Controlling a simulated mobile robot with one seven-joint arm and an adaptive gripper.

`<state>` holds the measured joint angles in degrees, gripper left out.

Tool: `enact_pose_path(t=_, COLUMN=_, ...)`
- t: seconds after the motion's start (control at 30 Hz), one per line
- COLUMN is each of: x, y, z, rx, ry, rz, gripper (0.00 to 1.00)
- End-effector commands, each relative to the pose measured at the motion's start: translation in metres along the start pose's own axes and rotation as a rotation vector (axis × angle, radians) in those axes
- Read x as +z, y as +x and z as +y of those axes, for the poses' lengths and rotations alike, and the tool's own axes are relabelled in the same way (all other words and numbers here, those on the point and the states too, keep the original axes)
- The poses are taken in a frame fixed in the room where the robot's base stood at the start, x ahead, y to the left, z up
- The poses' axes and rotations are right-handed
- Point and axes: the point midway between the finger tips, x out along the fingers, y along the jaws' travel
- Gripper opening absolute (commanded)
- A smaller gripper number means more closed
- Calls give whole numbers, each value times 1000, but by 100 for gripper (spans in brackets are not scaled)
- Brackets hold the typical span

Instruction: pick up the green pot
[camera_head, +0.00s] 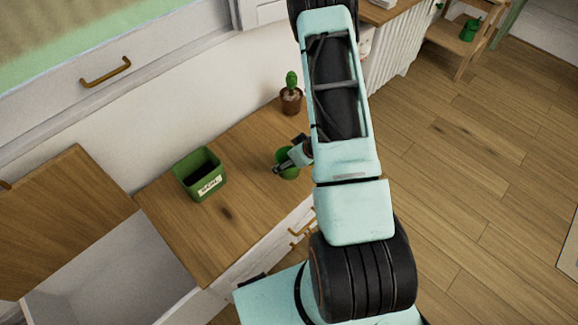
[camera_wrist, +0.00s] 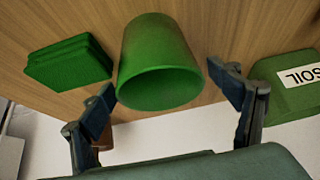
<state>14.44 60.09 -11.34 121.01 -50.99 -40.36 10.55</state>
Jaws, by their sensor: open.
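The green pot (camera_head: 289,174) is on the wooden counter, to the right of the soil box and mostly hidden behind my gripper (camera_head: 281,166) in the head view. In the wrist view the green pot (camera_wrist: 158,60) is large and in the centre, with its wide rim facing the camera. My gripper (camera_wrist: 160,80) is open, with one finger on each side of the pot. The left finger's tip is close to the pot's side; I cannot tell whether either finger touches it.
A green box labelled SOIL (camera_head: 200,174) stands left of the pot; it also shows in the wrist view (camera_wrist: 285,98). A potted cactus (camera_head: 291,98) stands behind. A green stack (camera_wrist: 68,62) lies close to the pot. An open drawer (camera_head: 110,270) is at lower left.

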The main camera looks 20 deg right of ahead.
Motion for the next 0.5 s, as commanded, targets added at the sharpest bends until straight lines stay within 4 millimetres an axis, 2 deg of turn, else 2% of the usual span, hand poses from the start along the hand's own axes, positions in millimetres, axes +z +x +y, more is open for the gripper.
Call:
enact_pose_path(t=0.17, x=0, y=0, z=0, rx=0, ry=0, rz=0, gripper=82)
enact_pose_path(t=0.5, x=0, y=-1, z=0, rx=0, ry=0, rz=0, gripper=44)
